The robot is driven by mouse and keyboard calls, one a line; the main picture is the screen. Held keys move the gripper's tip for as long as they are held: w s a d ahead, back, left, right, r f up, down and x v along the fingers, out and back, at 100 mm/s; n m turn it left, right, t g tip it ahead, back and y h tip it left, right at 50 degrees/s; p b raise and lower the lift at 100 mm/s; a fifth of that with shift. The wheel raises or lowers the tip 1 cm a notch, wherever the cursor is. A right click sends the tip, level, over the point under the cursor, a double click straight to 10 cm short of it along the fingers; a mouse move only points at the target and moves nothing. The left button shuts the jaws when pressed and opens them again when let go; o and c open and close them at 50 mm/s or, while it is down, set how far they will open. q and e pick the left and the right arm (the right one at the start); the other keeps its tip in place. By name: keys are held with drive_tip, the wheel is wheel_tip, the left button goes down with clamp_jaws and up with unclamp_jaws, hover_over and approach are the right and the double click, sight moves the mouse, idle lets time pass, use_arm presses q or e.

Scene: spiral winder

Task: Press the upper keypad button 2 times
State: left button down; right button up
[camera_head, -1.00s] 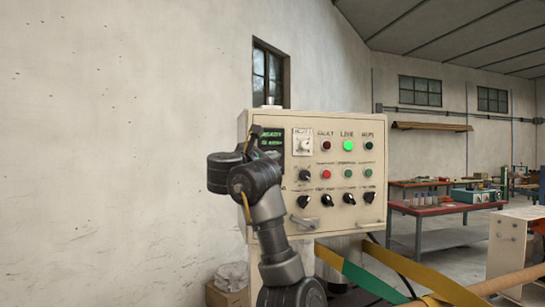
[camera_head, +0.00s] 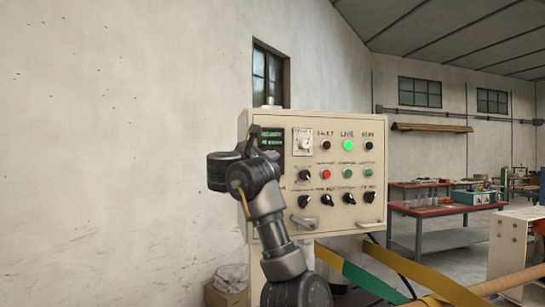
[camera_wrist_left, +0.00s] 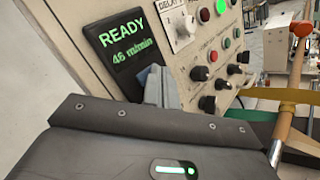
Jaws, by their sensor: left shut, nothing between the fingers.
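A cream control panel (camera_head: 308,222) stands against the wall. Its dark display (camera_head: 274,133) is at the upper left with green text. In the left wrist view the display (camera_wrist_left: 125,45) reads READY and 46 m/min. My left gripper (camera_head: 254,133) is shut and empty, in front of the panel's left edge by the display. In the left wrist view its grey fingers (camera_wrist_left: 161,88) reach to the display's lower edge, with a small blue-grey patch beside them. I cannot tell whether they touch the panel. The keypad buttons cannot be made out; my arm covers that area.
A dial (camera_head: 303,142), a lit green lamp (camera_head: 348,146), a red button (camera_head: 326,174) and several black knobs lie right of the display. Yellow and green bands run at the lower right. A red-topped workbench (camera_head: 440,209) stands behind.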

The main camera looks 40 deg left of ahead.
use_arm(q)
drive_tip(key=shift+w+a, duration=0.2)
drive_tip(key=shift+a, duration=0.1)
idle(0.4)
drive_tip(key=shift+s, duration=0.1)
drive_tip(key=shift+s+d, duration=0.35)
drive_tip(key=shift+d, duration=0.25)
drive_tip(key=s+d+p, duration=0.1)
drive_tip(key=d+p, duration=0.1)
drive_tip(key=s+d+p, duration=0.1)
drive_tip(key=s+d, duration=0.1)
drive_tip(key=shift+d+f+p, duration=0.1)
drive_tip(key=shift+p, duration=0.25)
idle(0.3)
